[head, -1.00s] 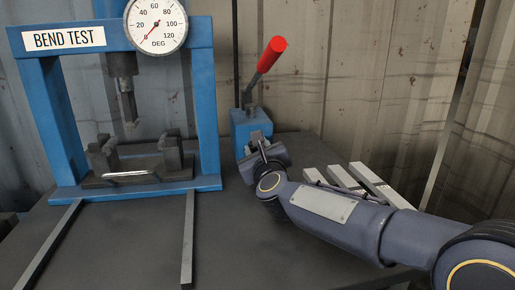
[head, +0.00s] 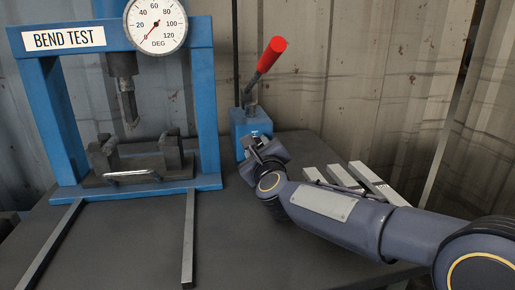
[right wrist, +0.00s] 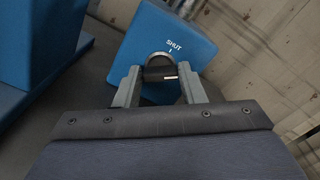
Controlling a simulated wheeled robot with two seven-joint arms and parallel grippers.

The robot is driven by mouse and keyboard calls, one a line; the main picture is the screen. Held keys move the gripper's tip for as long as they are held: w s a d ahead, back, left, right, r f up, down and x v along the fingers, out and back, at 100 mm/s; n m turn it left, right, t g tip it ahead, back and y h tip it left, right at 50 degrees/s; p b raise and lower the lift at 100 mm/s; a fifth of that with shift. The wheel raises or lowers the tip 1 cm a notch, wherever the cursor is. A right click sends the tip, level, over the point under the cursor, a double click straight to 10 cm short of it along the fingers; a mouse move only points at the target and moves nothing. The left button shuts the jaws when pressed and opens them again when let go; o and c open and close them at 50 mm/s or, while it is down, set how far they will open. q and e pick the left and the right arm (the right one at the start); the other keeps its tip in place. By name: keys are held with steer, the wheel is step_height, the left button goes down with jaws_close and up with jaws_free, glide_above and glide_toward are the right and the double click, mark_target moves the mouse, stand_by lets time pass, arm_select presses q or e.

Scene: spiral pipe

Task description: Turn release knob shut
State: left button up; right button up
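The release knob (right wrist: 160,72) is a dark bar-shaped grip with a silver rim, low on the front of the blue pump block (head: 243,124). In the right wrist view, a SHUT label (right wrist: 174,45) with a small tick is printed above it. A pale line on the knob lies toward its right end, not at the tick. My right gripper (right wrist: 160,76) has its fingers on either side of the knob, apart; I cannot tell whether they touch it. In the head view my right gripper (head: 258,143) is right at the block's front and hides the knob. My left gripper is not in view.
The blue bend-test press (head: 207,110) with its dial gauge (head: 156,24) stands at left. A red-handled lever (head: 267,60) rises from the pump block. Several metal bars (head: 371,184) lie at right, behind my arm. Corrugated walls close off the back.

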steer(key=o, duration=0.3)
steer(key=shift+o, duration=0.2)
steer(key=s, duration=0.2)
steer(key=s+d, duration=0.1)
steer(key=s, duration=0.4)
steer(key=shift+s+d, duration=0.25)
steer(key=shift+s, duration=0.1)
